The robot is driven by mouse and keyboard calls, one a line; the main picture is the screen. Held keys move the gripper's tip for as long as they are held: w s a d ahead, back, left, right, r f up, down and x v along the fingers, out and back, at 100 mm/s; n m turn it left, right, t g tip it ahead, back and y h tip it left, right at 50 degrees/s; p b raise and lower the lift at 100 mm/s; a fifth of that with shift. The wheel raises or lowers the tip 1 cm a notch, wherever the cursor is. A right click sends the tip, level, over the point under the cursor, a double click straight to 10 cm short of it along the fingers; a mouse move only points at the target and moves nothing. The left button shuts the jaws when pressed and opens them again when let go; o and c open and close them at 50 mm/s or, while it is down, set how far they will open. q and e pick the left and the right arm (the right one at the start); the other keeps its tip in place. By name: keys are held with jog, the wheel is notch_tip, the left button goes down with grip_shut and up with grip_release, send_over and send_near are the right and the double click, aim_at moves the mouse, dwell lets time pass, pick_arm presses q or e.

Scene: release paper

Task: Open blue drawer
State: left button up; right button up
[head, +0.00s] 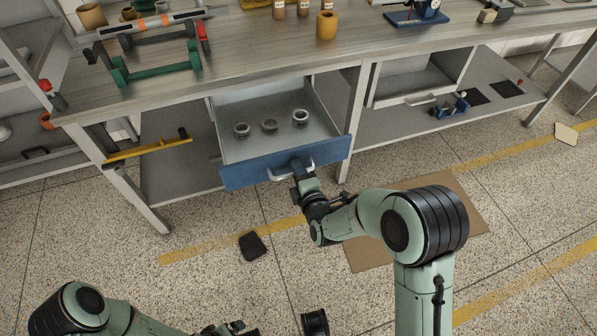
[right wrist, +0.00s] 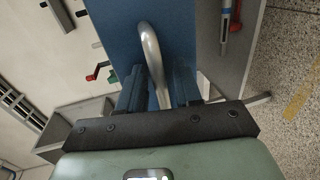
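The blue drawer (head: 285,164) under the workbench is pulled out, with its grey inside showing. Its curved metal handle (head: 291,173) is on the blue front. My right gripper (head: 301,177) is at this handle. In the right wrist view the handle (right wrist: 149,45) runs between the two fingers of my right gripper (right wrist: 160,88), which look closed around it. The blue front (right wrist: 120,25) is just beyond the fingers. My left gripper (head: 228,329) is low at the bottom edge of the head view, partly cut off and away from the drawer.
The workbench top (head: 260,50) above carries tools and jars. A yellow-handled tool (head: 150,150) lies on the shelf at left. A dark object (head: 252,246) and a cardboard sheet (head: 367,258) are on the floor.

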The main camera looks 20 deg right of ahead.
pick_arm(q)
jog(key=s+d+r+g+h+p, duration=0.1)
jog(key=s+d+r+g+p, duration=0.1)
jog(key=s+r+p, duration=0.4)
jog(key=shift+s+d+r+m+g, duration=0.35)
jog(key=shift+s+d+r, duration=0.2)
jog(key=shift+s+d, duration=0.45)
pick_arm(e)
jog(key=v, duration=1.3)
jog(key=shift+s, duration=0.2)
pick_arm(q)
jog(key=shift+s+a, duration=0.1)
jog(key=shift+a, duration=0.05)
